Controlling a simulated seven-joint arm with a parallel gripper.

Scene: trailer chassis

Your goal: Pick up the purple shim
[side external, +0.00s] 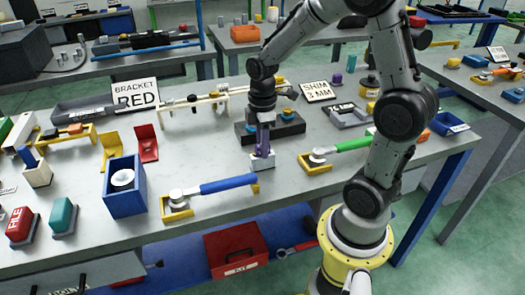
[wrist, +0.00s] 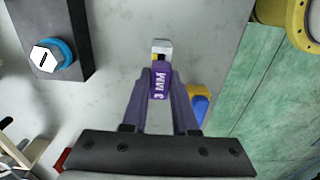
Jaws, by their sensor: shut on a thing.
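The purple shim (wrist: 161,84), marked "3 MM", sits between the two fingertips of my gripper (wrist: 160,92) in the wrist view. My gripper is shut on it. In the side view my gripper (side external: 264,142) points straight down over a small pale holder (side external: 262,163), with the purple shim low between the fingers and partly hidden. The pale holder (wrist: 162,46) also shows just beyond the shim in the wrist view. I cannot tell whether the shim still touches the holder.
A dark block (side external: 288,125) stands right behind my gripper. A blue-handled tool (side external: 228,184) lies in front, and a green-handled one (side external: 352,144) to the right. A blue box (side external: 124,202) stands at left. A "SHIM 3 MM" sign (side external: 317,90) stands behind.

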